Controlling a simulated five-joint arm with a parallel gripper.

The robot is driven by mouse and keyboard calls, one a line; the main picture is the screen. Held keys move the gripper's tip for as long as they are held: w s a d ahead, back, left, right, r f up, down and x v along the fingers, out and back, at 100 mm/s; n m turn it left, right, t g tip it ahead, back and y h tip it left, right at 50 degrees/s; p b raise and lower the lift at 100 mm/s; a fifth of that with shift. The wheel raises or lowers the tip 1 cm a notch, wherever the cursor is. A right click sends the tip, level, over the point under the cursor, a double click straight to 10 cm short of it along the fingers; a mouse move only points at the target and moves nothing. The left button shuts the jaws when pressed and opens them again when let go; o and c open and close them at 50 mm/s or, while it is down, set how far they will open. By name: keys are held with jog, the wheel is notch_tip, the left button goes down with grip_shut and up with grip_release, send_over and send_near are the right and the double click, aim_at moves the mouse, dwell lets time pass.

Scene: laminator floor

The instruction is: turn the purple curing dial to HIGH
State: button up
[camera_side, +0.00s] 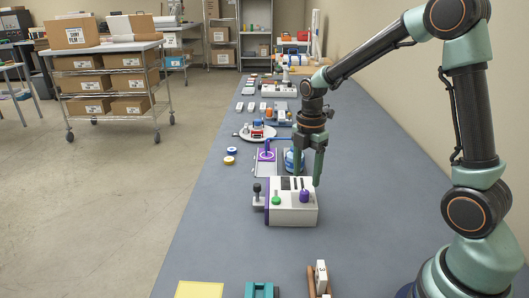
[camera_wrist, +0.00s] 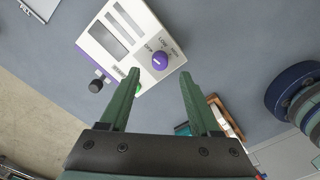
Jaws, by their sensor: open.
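The purple curing dial (camera_side: 304,196) stands on the top right of a white machine box (camera_side: 292,216) on the bench. In the wrist view the dial (camera_wrist: 160,61) has OFF, LOW and HIGH printed around it. A pale mark shows on the dial, but I cannot tell for certain which label it points at. My gripper (camera_side: 308,182) is open, with its fingers pointing down just above and behind the dial. In the wrist view my gripper (camera_wrist: 160,77) has its fingertips apart, with the dial beyond the gap between them. Nothing is held.
A black-topped lever (camera_side: 257,189) sticks out at the box's left side. A blue container (camera_side: 290,160) is close behind my fingers.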

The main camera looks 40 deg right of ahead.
aim_at(305, 191)
jog(key=shift+f, duration=2.8)
grip_shut()
